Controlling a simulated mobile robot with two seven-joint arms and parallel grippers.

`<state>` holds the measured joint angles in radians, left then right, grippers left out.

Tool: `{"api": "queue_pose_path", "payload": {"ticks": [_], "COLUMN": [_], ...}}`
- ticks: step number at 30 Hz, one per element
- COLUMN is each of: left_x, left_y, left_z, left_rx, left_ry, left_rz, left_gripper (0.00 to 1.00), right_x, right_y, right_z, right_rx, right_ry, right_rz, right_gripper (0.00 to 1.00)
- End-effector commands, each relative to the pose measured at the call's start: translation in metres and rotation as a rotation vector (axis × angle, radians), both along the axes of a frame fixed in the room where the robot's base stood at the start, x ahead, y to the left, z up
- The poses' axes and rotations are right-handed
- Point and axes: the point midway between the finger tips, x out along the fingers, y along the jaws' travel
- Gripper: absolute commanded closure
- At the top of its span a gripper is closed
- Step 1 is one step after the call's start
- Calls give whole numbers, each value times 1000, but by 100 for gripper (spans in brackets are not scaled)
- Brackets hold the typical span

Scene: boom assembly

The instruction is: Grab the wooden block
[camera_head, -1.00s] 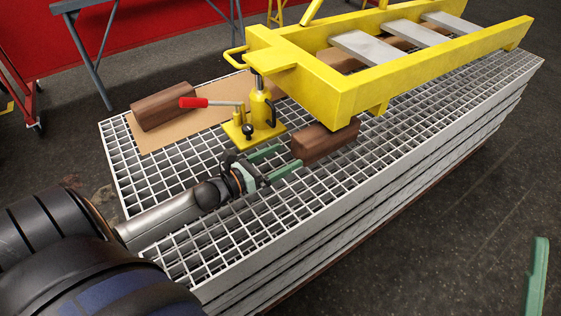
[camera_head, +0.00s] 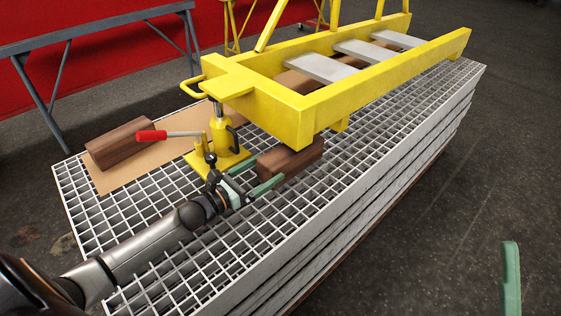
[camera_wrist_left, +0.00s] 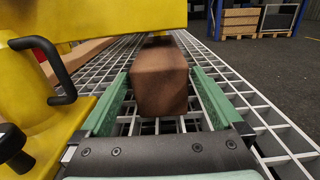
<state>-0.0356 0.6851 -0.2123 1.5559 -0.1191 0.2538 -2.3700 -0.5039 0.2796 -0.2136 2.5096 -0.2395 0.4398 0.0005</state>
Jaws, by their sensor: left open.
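A brown wooden block (camera_head: 291,158) lies on the white grating, just under the near corner of the yellow boom frame. My left gripper (camera_head: 262,176) is open, low over the grating at the block's near end. In the left wrist view the block's end (camera_wrist_left: 159,88) stands between the two green fingers (camera_wrist_left: 160,80), with a narrow gap visible near each finger. A second wooden block (camera_head: 120,143) lies on a brown sheet at the left. One green finger of my right gripper (camera_head: 511,278) shows at the lower right, away from the grating; its other finger is out of view.
A yellow jack (camera_head: 222,134) with a red-tipped handle stands under the boom frame (camera_head: 300,108), close to the left gripper's left. The stacked gratings (camera_head: 175,235) have bare room on the near side. A grey trestle (camera_head: 100,33) stands behind.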

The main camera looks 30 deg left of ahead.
Motion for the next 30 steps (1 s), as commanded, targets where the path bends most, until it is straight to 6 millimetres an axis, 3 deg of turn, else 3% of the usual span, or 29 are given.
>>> {"api": "queue_pose_path", "payload": {"ticks": [9,15,29,30], "left_x": [46,64,71,71], "left_y": [-16,-22,-25,-25], "left_z": [-1,-1,0,0], "left_rx": [-2,-1,-1,-1], "left_ry": [-2,-1,1,1], "left_rz": [1,1,1,1], "left_gripper": [0,0,0,5], "right_x": [1,1,1,1], "right_y": [1,1,2,2], "right_z": [-14,-17,-18,-18], "right_rx": [8,13,16,16], "right_ry": [11,11,14,14], "right_rz": [11,18,22,22], "right_gripper": [50,50,50,50]}}
